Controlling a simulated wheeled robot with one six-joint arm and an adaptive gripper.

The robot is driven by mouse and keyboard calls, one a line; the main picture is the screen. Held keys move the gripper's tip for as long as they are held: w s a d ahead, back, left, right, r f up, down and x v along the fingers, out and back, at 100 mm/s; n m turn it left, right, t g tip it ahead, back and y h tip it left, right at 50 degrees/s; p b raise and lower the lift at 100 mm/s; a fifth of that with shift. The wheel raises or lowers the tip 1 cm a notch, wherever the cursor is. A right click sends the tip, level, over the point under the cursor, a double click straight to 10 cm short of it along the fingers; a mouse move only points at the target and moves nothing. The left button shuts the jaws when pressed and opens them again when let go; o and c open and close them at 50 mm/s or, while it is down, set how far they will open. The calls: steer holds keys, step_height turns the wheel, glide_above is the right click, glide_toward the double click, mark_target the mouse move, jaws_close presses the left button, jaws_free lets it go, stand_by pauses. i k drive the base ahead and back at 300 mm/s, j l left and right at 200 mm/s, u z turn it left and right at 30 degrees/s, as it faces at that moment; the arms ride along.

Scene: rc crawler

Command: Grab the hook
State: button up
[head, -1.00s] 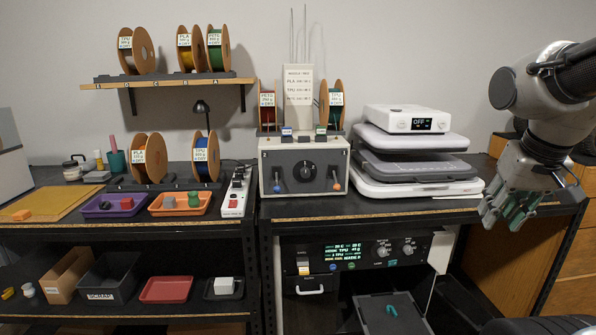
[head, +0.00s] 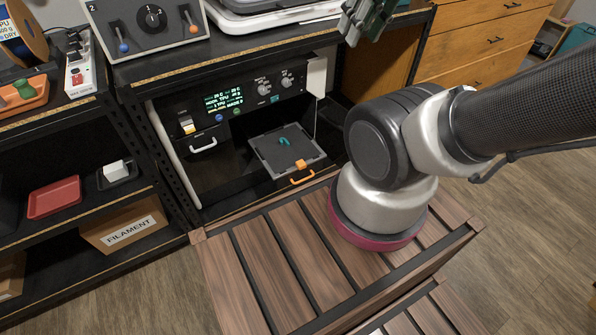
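The hook (head: 284,142) looks like a small teal piece lying on the dark square plate (head: 262,150) in the open bay of the machine on the lower shelf. Its exact shape is too small to tell. The plate has an orange handle (head: 301,172) at its front edge. My gripper (head: 366,18) is at the top of the head view, partly cut off by the frame edge. It is above and to the right of the hook, well apart from it. Its fingers are too cropped to show whether they are open.
The machine's control panel (head: 240,100) is above the plate, with a white door (head: 316,90) at its right. The bench top (head: 240,50) overhangs the bay. A red tray (head: 54,197) and a filament box (head: 124,229) are on the left shelves.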

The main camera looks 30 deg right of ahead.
mark_target(282, 140)
steer(key=l+z, duration=0.8)
steer(key=i+j, duration=0.05)
steer(key=j, duration=0.05)
